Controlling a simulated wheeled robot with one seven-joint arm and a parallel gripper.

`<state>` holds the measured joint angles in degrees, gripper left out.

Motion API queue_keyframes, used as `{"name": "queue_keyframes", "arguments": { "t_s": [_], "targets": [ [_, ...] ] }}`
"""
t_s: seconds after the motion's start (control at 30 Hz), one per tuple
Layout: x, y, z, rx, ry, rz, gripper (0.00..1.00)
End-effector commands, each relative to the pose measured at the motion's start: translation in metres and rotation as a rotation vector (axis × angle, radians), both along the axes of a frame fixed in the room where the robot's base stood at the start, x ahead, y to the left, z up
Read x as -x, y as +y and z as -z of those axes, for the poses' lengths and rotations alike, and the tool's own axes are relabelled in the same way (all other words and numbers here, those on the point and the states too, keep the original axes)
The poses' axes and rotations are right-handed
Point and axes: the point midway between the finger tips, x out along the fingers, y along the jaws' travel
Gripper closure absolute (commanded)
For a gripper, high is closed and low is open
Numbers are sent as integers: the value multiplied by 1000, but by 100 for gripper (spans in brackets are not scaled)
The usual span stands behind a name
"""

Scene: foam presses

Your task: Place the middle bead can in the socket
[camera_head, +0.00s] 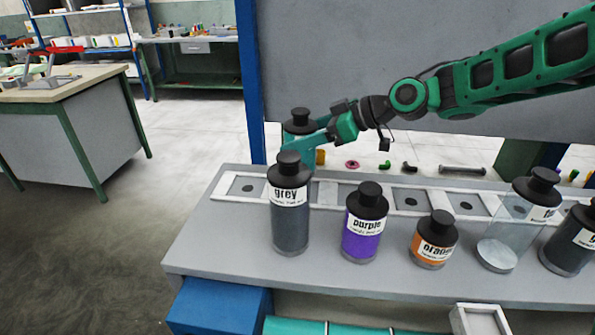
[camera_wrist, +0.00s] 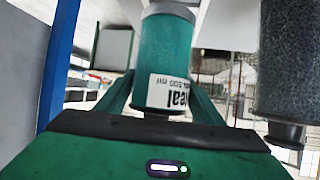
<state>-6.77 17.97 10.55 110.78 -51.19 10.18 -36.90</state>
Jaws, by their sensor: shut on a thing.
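My gripper (camera_head: 312,142) is shut on a teal can (camera_wrist: 168,60) with a black cap. The wrist view shows its printed label reading teal, 500 ml, upside down in the picture. In the head view the can's black cap (camera_head: 299,114) shows behind the tall grey can (camera_head: 290,215), which hides its lower part. I cannot tell whether its base touches anything. A white-framed strip of square sockets (camera_head: 222,188) with dark round holes runs along the bench. The held can is near the strip's left part.
On the bench front stand the grey can, a purple can (camera_head: 364,228), a short orange can (camera_head: 433,243), a clear can (camera_head: 510,232) and a dark can (camera_head: 570,250) at the right edge. A blue post (camera_head: 250,80) rises behind the bench's left side. Small coloured parts lie behind.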

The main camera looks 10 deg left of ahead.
Motion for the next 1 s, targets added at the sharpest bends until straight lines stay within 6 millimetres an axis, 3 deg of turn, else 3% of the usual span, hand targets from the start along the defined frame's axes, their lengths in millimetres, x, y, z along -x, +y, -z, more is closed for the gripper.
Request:
{"name": "queue_keyframes", "arguments": {
  "t_s": [0.1,0.37,0.53,0.77,0.8,0.87,1.0],
  "targets": [
    [1,0,18,0,2,-1,71],
    [1,1,36,0,2,-1,71],
    [1,1,59,0,2,-2,71],
    [1,1,64,-1,-1,-2,71],
    [1,0,65,0,0,-1,36],
    [1,0,64,0,0,-1,22],
    [1,0,64,0,0,-1,20]
  ]
}}
